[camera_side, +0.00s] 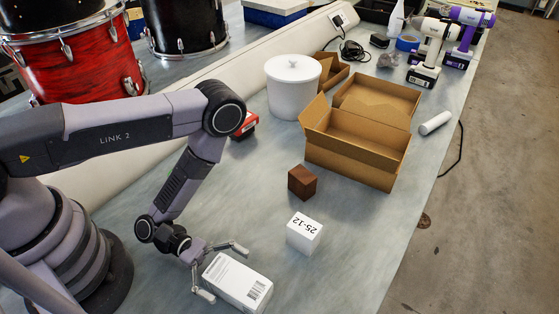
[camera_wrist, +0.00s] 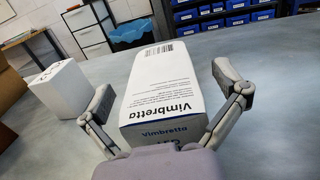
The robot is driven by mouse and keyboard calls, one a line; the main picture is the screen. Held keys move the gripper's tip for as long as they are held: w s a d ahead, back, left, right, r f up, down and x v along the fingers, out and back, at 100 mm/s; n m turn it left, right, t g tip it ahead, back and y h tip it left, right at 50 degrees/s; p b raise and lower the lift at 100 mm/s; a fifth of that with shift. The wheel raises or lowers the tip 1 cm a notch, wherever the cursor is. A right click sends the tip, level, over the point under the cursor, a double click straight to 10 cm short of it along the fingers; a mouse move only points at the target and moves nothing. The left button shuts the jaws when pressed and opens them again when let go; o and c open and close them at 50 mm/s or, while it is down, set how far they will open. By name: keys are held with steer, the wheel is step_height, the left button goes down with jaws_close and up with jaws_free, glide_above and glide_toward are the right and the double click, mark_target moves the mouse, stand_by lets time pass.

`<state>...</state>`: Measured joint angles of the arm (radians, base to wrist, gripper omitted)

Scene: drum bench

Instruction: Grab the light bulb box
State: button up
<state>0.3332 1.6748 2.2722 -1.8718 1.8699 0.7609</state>
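The light bulb box is most likely the white carton (camera_side: 238,283) with a barcode, lying on the bench at the bottom of the side view. In the wrist view the white carton (camera_wrist: 162,92) reads "Vimbretta" and has a blue band at its near end. My gripper (camera_side: 222,271) is low at the bench, with its fingers spread on either side of the carton's near end. In the wrist view my gripper (camera_wrist: 166,82) is open, with a finger at each side of the carton. Gaps show beside it, so I see no firm grip.
A white cube marked "25-12" (camera_side: 304,233) stands close to the carton, and also shows left in the wrist view (camera_wrist: 60,90). Beyond it are a brown block (camera_side: 302,182), an open cardboard box (camera_side: 357,150) and a white lidded pot (camera_side: 293,92). Bench right of the cube is clear.

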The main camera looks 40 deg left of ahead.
steer(key=c, duration=1)
steer(key=shift+r, duration=0.1)
steer(key=shift+c, duration=0.2)
